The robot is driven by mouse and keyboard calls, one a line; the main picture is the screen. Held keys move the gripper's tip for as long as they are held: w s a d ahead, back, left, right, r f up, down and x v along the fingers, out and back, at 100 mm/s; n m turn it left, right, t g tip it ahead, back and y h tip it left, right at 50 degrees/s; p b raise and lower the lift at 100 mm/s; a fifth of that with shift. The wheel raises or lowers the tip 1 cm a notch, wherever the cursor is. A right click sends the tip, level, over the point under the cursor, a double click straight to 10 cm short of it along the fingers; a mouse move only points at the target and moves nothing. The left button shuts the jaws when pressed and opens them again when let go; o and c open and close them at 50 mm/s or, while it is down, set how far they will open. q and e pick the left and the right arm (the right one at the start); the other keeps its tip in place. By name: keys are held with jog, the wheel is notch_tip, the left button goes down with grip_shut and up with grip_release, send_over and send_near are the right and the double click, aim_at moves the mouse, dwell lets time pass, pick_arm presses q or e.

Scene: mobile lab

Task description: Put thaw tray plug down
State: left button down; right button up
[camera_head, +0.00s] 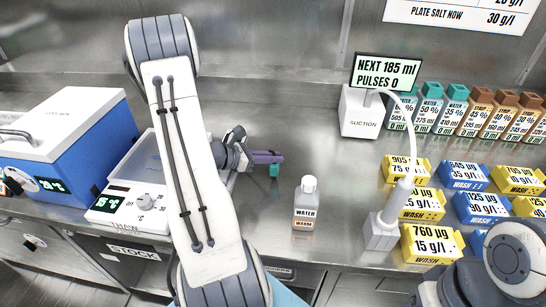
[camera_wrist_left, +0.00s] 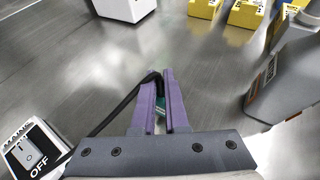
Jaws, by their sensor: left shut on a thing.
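My left gripper (camera_head: 276,158) has purple fingers and is shut on the small teal thaw tray plug (camera_head: 274,170), above the steel bench. In the left wrist view the plug (camera_wrist_left: 160,112) shows between the fingers (camera_wrist_left: 160,78), partly hidden by them. A black cable (camera_wrist_left: 118,103) loops from the plug towards the lower left. The thaw tray (camera_head: 122,203), a white unit with a dial and clear lid, stands left of my left arm, which partly covers it. My right gripper is out of view.
A mains box (camera_wrist_left: 32,150) reading OFF sits at lower left in the wrist view.

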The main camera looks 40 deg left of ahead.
pick_arm(q)
jog(key=shift+f+b, duration=0.6)
jog(key=shift+f, duration=0.05)
jog(key=c, duration=0.9)
grip_release()
jog(key=shift+r, duration=0.1)
jog(key=shift+r, duration=0.1)
jog(key=shift+r+p, duration=0.25)
jog(key=shift+p, duration=0.2)
jog(key=shift+r+p, duration=0.45)
jog(key=shift+r, duration=0.1)
jog(key=v, duration=1.1)
jog(key=shift+s+a+f, duration=0.15)
jog(key=shift+s+a, duration=0.1)
jog(key=shift+s, duration=0.2)
